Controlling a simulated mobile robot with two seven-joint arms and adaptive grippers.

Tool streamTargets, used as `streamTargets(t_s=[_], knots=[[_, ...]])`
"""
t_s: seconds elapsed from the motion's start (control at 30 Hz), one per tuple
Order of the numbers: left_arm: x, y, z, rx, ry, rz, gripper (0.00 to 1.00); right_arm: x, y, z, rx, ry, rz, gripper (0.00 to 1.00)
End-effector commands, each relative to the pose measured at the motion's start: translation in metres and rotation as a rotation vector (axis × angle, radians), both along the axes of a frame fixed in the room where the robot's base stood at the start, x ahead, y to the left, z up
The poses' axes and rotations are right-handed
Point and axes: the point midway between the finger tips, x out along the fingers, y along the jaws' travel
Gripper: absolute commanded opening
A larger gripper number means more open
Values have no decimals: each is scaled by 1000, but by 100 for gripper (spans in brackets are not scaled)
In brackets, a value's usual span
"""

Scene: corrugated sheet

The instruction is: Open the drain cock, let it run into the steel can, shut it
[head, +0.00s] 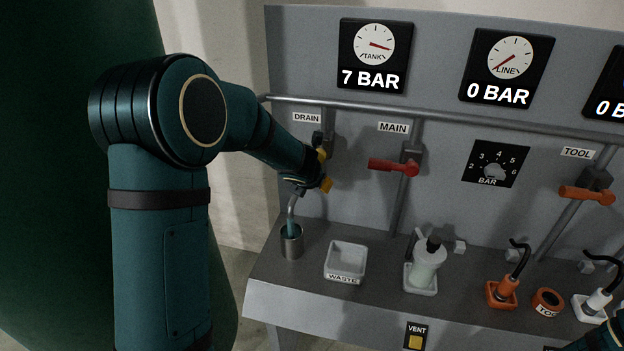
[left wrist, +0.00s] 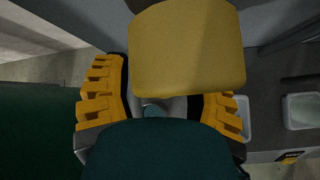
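The drain cock (head: 318,139) is on the panel under the DRAIN label, partly hidden by my left gripper (head: 323,170). In the left wrist view a yellow block, apparently the cock's handle (left wrist: 187,48), fills the upper middle. My left gripper's fingers (left wrist: 160,105) stand apart on either side below it; no grip on it shows. The steel can (head: 291,246) stands upright on the bench under the bent spout (head: 291,205). A teal column, looking like running liquid (head: 293,226), shows between spout and can.
The WASTE tray (head: 345,278) is right of the can, then a pale bottle (head: 428,265) in a tray. The red MAIN handle (head: 394,167) sticks out right of my gripper. The TANK gauge (head: 374,45) reads 7 BAR, the LINE gauge (head: 509,58) 0 BAR.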

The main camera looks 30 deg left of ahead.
Motion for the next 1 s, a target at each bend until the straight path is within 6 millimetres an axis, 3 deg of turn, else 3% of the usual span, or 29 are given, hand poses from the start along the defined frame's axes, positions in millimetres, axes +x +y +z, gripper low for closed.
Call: streamTargets(t_s=[0.27, 0.73, 1.0], knots=[[-9, -2, 13, -1, -5, 3, 58, 0, 0, 0, 0, 0, 0, 47], [-65, -19, 72, -3, -4, 1, 58, 0, 0, 0, 0, 0, 0, 47], [-79, -23, 86, -1, -1, 0, 58, 0, 0, 0, 0, 0, 0, 47]])
